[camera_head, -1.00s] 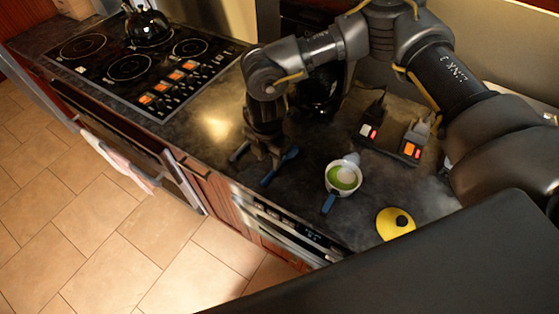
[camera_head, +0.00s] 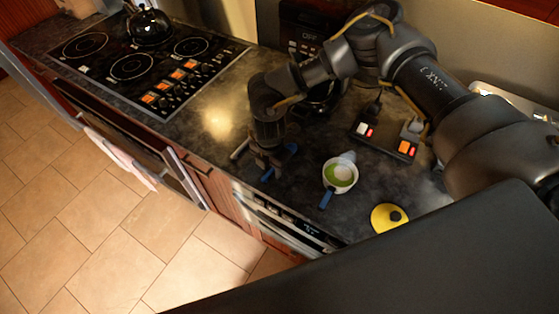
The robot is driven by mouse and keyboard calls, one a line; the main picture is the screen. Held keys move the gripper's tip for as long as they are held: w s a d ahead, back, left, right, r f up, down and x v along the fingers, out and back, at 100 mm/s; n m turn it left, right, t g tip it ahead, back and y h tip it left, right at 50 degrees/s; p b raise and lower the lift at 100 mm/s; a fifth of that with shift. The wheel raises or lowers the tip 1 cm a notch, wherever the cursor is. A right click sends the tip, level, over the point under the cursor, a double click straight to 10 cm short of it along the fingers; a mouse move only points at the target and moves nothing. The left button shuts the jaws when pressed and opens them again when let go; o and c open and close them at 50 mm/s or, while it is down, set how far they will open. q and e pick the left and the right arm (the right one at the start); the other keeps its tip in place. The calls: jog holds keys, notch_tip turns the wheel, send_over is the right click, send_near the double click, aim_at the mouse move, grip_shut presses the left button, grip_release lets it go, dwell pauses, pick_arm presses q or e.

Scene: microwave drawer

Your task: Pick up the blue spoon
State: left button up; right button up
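The blue spoon (camera_head: 292,148) lies on the dark counter. The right gripper points down, low at the counter, right over the spoon. I cannot tell whether its fingers are apart or closed on the spoon. My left gripper is not in view.
A white pot with green contents (camera_head: 340,174) and a blue handle stands to the right. A yellow lid (camera_head: 388,218) lies nearer the front. A power strip (camera_head: 385,138) and black coffee maker (camera_head: 303,40) are behind; the cooktop (camera_head: 140,62) is left.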

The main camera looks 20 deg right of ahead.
jog(key=shift+f, duration=0.15)
grip_shut()
